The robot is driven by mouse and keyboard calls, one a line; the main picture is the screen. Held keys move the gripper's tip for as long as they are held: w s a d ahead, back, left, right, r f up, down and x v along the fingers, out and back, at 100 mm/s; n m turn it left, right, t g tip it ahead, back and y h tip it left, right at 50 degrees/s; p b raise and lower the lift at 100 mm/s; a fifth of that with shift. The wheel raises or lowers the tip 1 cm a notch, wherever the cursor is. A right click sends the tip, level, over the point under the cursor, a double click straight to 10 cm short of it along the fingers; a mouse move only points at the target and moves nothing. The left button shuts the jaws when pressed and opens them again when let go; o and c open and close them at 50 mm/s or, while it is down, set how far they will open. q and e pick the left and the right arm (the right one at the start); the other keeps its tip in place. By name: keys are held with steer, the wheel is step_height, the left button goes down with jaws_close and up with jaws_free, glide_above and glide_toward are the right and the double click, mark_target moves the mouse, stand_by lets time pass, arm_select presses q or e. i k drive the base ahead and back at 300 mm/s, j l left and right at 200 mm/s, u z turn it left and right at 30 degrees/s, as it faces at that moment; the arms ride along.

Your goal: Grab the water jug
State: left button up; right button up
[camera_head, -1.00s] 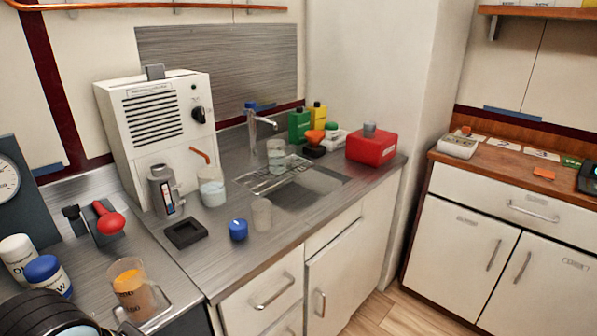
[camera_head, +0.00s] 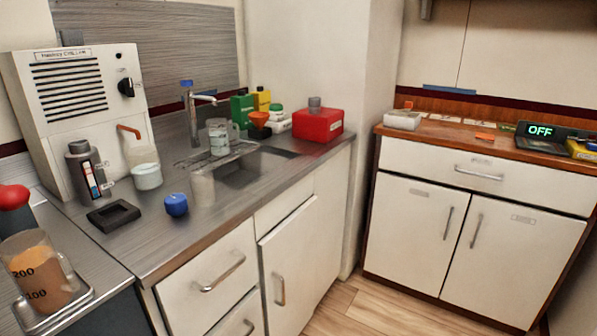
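A clear jug (camera_head: 219,138) with a handle stands on the drain rack beside the sink, near the tap. It looks like the water jug. Another jug (camera_head: 40,272), marked with numbers and holding orange liquid, stands on a small tray at the lower left. Neither of my grippers is in view.
A red container (camera_head: 318,125) stands near the right end. Floor (camera_head: 345,318) shows between the cabinets.

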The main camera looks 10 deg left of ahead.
mark_target(218, 128)
steer(key=u, duration=0.65)
steer(key=i+l+u, duration=0.2)
steer(key=u, duration=0.2)
steer(key=i+l+u, duration=0.15)
steer(key=l+u, duration=0.2)
steer(key=i+l+u, duration=0.1)
steer(key=l+u, duration=0.3)
steer(key=j, duration=0.1)
